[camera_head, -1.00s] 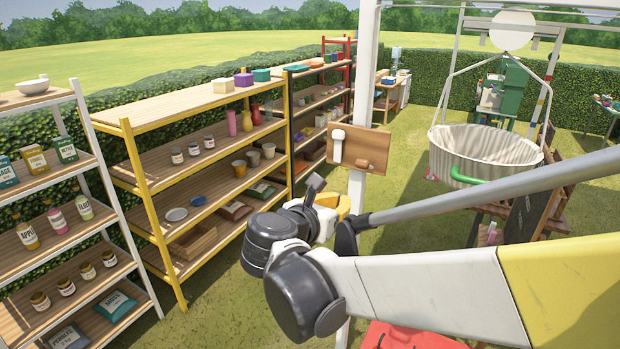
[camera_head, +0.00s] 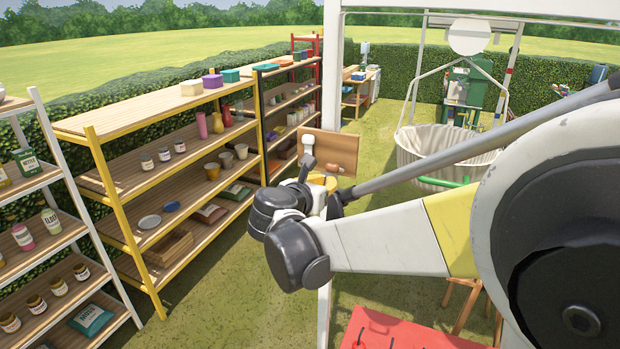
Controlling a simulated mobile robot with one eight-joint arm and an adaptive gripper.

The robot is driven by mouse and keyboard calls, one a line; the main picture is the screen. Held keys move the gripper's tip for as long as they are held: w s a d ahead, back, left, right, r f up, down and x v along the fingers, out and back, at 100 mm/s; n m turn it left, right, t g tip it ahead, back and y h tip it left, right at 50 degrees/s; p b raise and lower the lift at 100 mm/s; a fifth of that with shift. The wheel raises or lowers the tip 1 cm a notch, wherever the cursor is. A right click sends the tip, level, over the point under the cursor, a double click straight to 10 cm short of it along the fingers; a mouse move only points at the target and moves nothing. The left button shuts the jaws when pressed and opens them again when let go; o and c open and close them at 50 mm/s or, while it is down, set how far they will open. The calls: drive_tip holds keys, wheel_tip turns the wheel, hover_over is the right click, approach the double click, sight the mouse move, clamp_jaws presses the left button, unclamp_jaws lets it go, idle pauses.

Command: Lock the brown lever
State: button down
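My gripper (camera_head: 307,168) is at the far end of my arm, in front of the board's lower left in the picture. One dark finger points up there. My wrist hides the rest of it, and I cannot tell whether it touches anything.
A yellow-framed shelf (camera_head: 115,190) with pots and vases stands on the left, beside a white shelf (camera_head: 60,180) of jars. A pale hanging tub (camera_head: 420,150) with a green handle is behind my arm. A red panel (camera_head: 375,330) is at the bottom. Grass is clear between shelves and post.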

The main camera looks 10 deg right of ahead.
drive_tip(key=shift+r, duration=0.1)
drive_tip(key=shift+r+g+p, duration=0.25)
drive_tip(key=shift+g+p, duration=0.05)
drive_tip(key=shift+p, duration=0.15)
